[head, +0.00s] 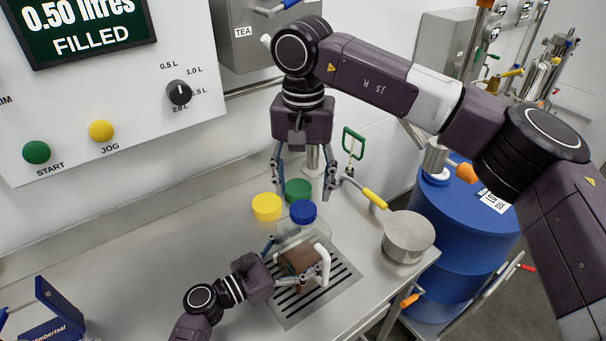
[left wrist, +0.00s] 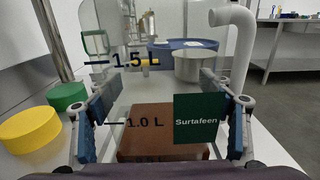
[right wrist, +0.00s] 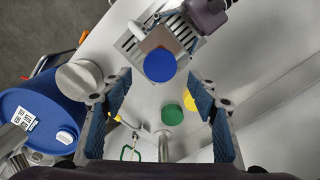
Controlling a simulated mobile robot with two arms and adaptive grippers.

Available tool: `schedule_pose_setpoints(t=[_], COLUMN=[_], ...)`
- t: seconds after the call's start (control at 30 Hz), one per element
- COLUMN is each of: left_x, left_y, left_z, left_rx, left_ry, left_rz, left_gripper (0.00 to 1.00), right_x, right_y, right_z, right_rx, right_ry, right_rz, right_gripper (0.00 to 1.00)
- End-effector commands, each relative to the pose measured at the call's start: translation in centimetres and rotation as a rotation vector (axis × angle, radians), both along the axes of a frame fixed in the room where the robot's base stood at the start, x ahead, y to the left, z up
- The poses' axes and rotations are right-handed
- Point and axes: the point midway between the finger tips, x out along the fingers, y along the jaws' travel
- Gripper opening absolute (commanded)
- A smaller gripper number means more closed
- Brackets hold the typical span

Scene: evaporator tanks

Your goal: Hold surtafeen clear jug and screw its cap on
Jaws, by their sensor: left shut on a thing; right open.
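The clear jug (head: 291,233) stands on the slotted drain grate, with brown liquid (left wrist: 160,140) in its lower part and a white handle (head: 323,262). Its green Surtafeen label (left wrist: 197,118) shows in the left wrist view. My left gripper (head: 297,262) is shut around the jug's body. A blue cap (head: 303,212) is at the jug's top; it also shows in the right wrist view (right wrist: 160,66). I cannot tell how firmly it sits. My right gripper (head: 302,191) is open and empty, pointing down above the blue cap, apart from it.
A yellow cap (head: 266,207) and a green cap (head: 297,188) are on the counter behind the jug. A metal pot (head: 408,236) stands to the right, near a yellow-handled tap (head: 374,198). A blue drum (head: 455,235) is beyond the counter edge. The counter's left is mostly clear.

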Motion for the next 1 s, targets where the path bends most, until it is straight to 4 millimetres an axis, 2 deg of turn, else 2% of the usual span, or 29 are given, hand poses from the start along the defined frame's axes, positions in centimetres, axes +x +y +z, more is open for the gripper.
schedule_pose_setpoints(t=[0.1,0.3,0.47,0.73,1.0], left_x=[0.0,0.0,0.0,0.0,0.0], left_y=[0.0,0.0,0.0,0.0,0.0], left_z=[0.0,0.0,0.0,0.0,0.0], left_rx=[0.0,0.0,0.0,0.0,0.0], left_ry=[0.0,0.0,0.0,0.0,0.0], left_rz=[-0.001,0.0,0.0,0.0,0.0], left_gripper=[0.05,0.05,0.05,0.05,0.05], right_x=[-0.1,-0.1,0.0,0.0,0.0], right_y=[0.0,0.0,0.0,0.0,0.0], right_z=[-2.1,-4.6,-5.5,-5.6,-5.5], right_rx=[-0.002,-0.001,0.001,0.0,0.0], right_ry=[0.003,0.002,0.0,0.0,0.0], right_rz=[0.001,0.0,0.0,0.0,-0.001], right_gripper=[0.54,0.54,0.54,0.54,0.26])
